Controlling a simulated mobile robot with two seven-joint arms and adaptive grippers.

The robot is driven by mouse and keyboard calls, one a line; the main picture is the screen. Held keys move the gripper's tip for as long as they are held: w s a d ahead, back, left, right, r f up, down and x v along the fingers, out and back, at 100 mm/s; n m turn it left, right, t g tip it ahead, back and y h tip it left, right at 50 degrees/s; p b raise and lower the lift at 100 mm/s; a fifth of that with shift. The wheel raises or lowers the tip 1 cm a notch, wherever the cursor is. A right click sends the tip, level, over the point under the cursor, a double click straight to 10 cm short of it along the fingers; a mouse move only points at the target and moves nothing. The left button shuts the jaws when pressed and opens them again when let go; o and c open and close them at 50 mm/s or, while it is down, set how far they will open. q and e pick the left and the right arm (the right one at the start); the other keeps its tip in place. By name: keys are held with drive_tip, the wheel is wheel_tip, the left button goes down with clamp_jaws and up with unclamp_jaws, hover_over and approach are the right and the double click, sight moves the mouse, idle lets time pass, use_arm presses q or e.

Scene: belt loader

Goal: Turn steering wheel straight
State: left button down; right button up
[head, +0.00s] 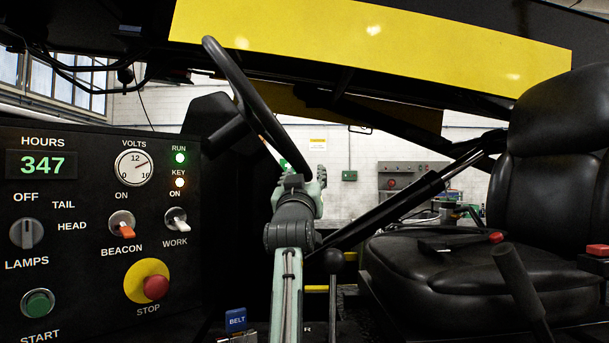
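The black steering wheel (238,78) is seen nearly edge-on at the upper middle left. Its rim slopes down to the right from the top, and its hub and column sit behind the dash panel's edge. How far it is turned cannot be told from this angle. My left gripper (302,174), pale green and grey, is at the lower end of the rim, its arm rising from the bottom middle. Pale finger parts show on both sides of the rim's lower end. Whether they are closed on it is hidden. My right gripper is not in view.
The dash panel (85,235) with switches and a red stop button (155,287) stands close on the left. A black seat (490,270) fills the right. A black-knobbed lever (331,262) stands just right of my arm, and another lever (520,285) stands before the seat.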

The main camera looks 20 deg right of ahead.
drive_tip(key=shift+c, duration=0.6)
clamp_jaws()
